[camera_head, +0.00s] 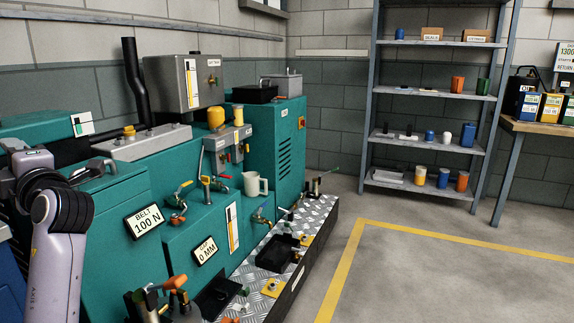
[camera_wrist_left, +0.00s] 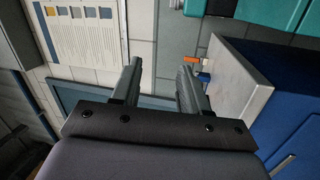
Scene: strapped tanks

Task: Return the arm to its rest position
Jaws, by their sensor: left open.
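My left arm (camera_head: 62,215) comes in at the left edge of the head view, in front of the teal machine (camera_head: 110,200). Its gripper is not clearly seen in the head view. In the left wrist view my left gripper (camera_wrist_left: 160,75) shows two dark fingers apart with nothing between them. Beyond the fingers are a grey wall and a pale panel. My right gripper is in neither view.
The teal machine carries valves, a white mug (camera_head: 255,185) and a grey box (camera_head: 187,82). A tread-plate step (camera_head: 285,235) runs along its foot. A shelf rack (camera_head: 430,95) and a wooden bench (camera_head: 540,127) stand at the back right. The floor (camera_head: 450,280) at right is clear.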

